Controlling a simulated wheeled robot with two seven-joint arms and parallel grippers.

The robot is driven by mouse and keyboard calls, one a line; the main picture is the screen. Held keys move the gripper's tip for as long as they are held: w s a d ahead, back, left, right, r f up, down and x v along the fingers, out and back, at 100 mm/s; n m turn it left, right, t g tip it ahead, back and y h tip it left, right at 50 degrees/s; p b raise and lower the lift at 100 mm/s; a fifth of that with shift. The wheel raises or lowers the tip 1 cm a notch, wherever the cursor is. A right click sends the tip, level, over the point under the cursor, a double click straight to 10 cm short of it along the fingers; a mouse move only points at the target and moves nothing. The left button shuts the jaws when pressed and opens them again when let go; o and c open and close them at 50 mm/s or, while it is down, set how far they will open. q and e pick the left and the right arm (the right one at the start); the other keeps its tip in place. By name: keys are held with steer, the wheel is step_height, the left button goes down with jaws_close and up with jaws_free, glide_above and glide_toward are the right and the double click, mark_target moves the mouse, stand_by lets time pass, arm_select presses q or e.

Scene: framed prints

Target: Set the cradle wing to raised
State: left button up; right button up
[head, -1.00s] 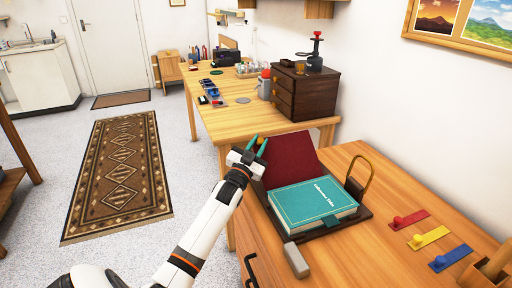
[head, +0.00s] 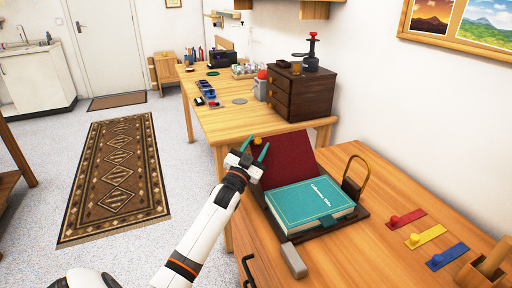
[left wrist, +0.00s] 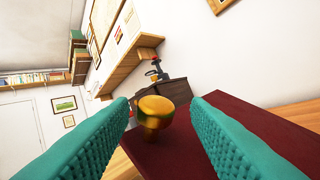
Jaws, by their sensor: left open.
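The cradle wing (head: 286,160) is a dark red panel beside the teal book, seemingly sloped; I cannot tell its exact angle. It fills the lower right of the left wrist view (left wrist: 185,150). A brass knob (left wrist: 155,108) stands at its edge. My left gripper (head: 253,147), with teal fingers, is open at the wing's far-left corner. In the left wrist view the knob appears between the fingers, with gaps on both sides. The teal book (head: 311,203) lies on the dark cradle base (head: 352,219). My right gripper is out of view.
A brass hoop (head: 346,182) stands at the cradle's right. A grey block (head: 293,260) lies in front. Red, yellow and blue strips with knobs (head: 425,237) lie to the right. A dark drawer chest (head: 301,94) stands on the table behind.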

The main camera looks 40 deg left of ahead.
arm_select(q)
steer(key=shift+s, duration=0.1)
steer(key=v, duration=1.2)
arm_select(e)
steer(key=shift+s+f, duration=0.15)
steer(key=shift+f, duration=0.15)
arm_select(q)
steer(key=shift+f, duration=0.1)
